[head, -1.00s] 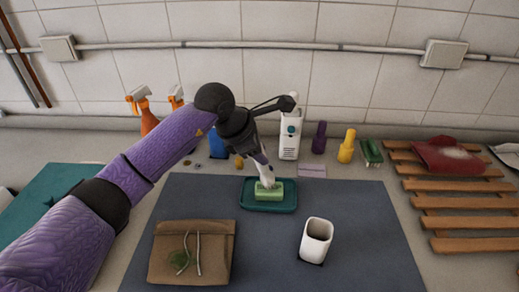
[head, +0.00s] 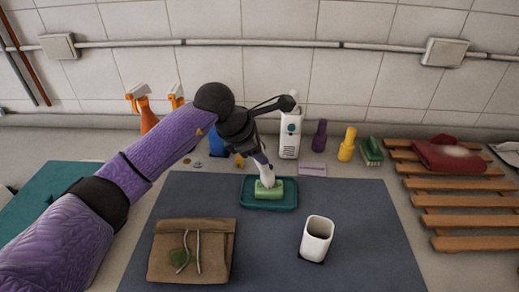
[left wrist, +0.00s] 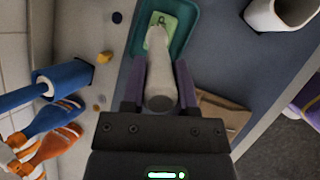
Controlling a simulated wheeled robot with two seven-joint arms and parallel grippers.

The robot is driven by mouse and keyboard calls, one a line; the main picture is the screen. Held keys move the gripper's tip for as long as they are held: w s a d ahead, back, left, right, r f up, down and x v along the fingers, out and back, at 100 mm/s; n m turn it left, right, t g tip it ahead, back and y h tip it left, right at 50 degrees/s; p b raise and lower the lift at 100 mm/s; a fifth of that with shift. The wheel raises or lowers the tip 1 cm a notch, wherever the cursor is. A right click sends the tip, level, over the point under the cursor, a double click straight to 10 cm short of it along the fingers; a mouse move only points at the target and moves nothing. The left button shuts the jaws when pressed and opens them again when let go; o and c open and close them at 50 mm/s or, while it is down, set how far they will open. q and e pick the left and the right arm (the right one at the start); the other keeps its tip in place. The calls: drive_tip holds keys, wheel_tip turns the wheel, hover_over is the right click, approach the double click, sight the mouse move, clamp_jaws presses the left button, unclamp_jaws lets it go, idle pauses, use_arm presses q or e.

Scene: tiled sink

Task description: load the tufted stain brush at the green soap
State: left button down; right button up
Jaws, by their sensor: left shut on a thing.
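The green soap (head: 269,191) lies in a teal tray (head: 282,206) on the dark blue mat. My left gripper (head: 262,160) is just above the soap, shut on the pale tufted stain brush (head: 267,180). The brush points down, and its lower end meets the top of the soap. In the left wrist view the brush (left wrist: 160,88) sits between the two purple fingers of the gripper (left wrist: 159,85), with the soap (left wrist: 166,22) beyond it. The tuft is too small to make out clearly. My right gripper does not show.
A white cup (head: 317,238) stands on the mat (head: 368,215) to the right. Bottles stand along the wall, with a wooden rack (head: 462,208) at the right.

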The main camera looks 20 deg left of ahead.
use_arm(q)
wheel_tip(320, 180, up, 7)
drive_tip(key=p, duration=0.5)
idle(0.3)
drive_tip(key=shift+f, duration=0.1)
idle(0.4)
